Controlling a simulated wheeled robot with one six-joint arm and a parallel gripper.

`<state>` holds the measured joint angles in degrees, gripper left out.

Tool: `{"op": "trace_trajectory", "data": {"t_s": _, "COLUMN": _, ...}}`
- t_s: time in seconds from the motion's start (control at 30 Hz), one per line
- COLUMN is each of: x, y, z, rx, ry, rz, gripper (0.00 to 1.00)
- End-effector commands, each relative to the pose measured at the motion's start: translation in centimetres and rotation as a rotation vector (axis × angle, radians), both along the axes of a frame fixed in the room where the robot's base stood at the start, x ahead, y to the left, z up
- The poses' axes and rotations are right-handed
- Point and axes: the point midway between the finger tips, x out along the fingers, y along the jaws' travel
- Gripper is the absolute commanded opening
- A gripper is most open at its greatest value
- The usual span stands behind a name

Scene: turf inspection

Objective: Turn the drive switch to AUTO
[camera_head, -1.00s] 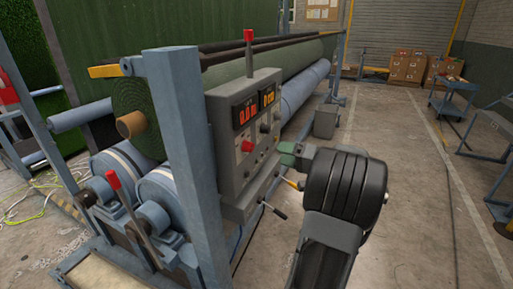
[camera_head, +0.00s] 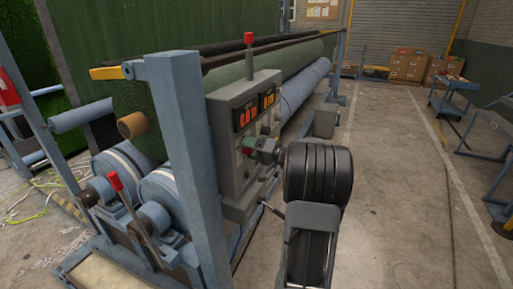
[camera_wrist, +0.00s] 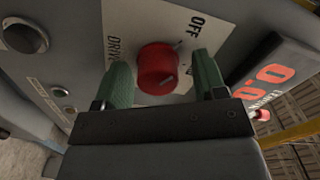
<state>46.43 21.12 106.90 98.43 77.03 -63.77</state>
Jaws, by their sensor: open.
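The drive switch (camera_wrist: 158,67) is a round red knob on a pale plate marked DRIVE and OFF in the wrist view; the lettering beyond OFF is hidden by a finger. My gripper (camera_wrist: 164,82) has green fingers, open, one on each side of the knob, with visible gaps; whether either touches it I cannot tell. In the head view my gripper (camera_head: 251,149) is at the front of the grey control box (camera_head: 228,183) and hides the knob.
Red number displays (camera_head: 247,114) sit above the switch. A black-handled lever (camera_head: 270,207) sticks out below the box. A blue upright post (camera_head: 188,165) stands left of the box; open floor lies to the right.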

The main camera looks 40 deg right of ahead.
Motion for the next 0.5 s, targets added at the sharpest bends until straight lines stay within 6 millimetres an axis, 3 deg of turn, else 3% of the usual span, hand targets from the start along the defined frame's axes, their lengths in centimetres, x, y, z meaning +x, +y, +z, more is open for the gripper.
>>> {"op": "trace_trajectory", "data": {"t_s": 0.17, "x": 0.00, "y": 0.01, "z": 0.00, "rx": 0.000, "ry": 0.000, "rz": 0.000, "gripper": 0.65}}
{"op": "trace_trajectory", "data": {"t_s": 0.5, "x": -0.03, "y": 0.01, "z": 0.01, "rx": 0.000, "ry": 0.000, "rz": 0.000, "gripper": 0.33}}
